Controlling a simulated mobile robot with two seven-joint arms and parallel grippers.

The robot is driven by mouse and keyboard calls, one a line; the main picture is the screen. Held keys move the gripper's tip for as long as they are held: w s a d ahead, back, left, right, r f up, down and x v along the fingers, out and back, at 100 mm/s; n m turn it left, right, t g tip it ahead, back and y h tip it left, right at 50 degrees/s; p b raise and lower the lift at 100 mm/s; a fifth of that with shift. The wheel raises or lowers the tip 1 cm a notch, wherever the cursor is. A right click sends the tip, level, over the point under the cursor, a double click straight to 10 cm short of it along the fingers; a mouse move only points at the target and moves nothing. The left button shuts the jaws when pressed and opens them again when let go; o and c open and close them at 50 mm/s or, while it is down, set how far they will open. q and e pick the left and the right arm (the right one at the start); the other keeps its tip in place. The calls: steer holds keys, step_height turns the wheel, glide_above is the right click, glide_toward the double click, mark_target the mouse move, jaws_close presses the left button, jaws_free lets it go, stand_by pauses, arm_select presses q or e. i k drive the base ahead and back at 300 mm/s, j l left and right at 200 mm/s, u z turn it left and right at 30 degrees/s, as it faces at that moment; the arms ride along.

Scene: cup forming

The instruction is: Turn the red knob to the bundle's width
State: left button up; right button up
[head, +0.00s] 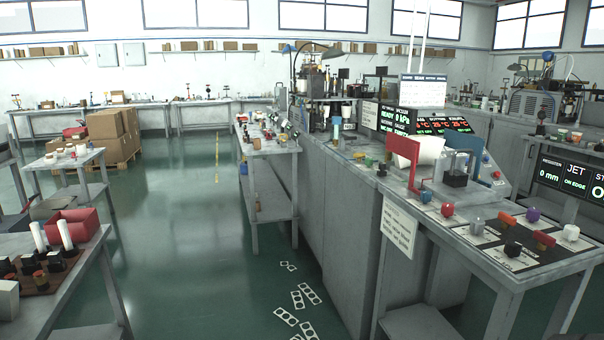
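A red knob (447,210) sits on the control panel at the right, between a blue knob (425,196) and a whitish knob (477,225). Behind these knobs, a red bracket (405,150) and a blue bracket (466,143) stand near a white rounded piece (430,150). I cannot tell whether that piece is the bundle. A dark display (550,180) at the right edge reads 0 mm. Neither of my grippers is in view.
The panel table (500,277) also carries a purple knob (533,214), a black knob (512,248) and red-orange handles (545,239). A red bin (71,226) stands on the left table. White cut-out strips (297,300) lie on the floor. The green aisle (180,220) is mostly clear.

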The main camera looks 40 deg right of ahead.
mark_target(447, 209)
steer(key=z, duration=0.85)
steer(key=i+z, duration=0.35)
steer(key=i+j+z, duration=0.15)
steer(key=z, duration=0.2)
steer(key=i+j+z, duration=0.75)
steer(key=i+j, duration=0.4)
steer(key=j, duration=0.15)
steer(key=i+j+z, duration=0.1)
steer(key=j, duration=0.25)
steer(key=i+j, duration=0.5)
steer(key=j, duration=0.25)
steer(key=i+j+z, duration=0.1)
steer(key=j, duration=0.25)
steer(key=i, duration=0.1)
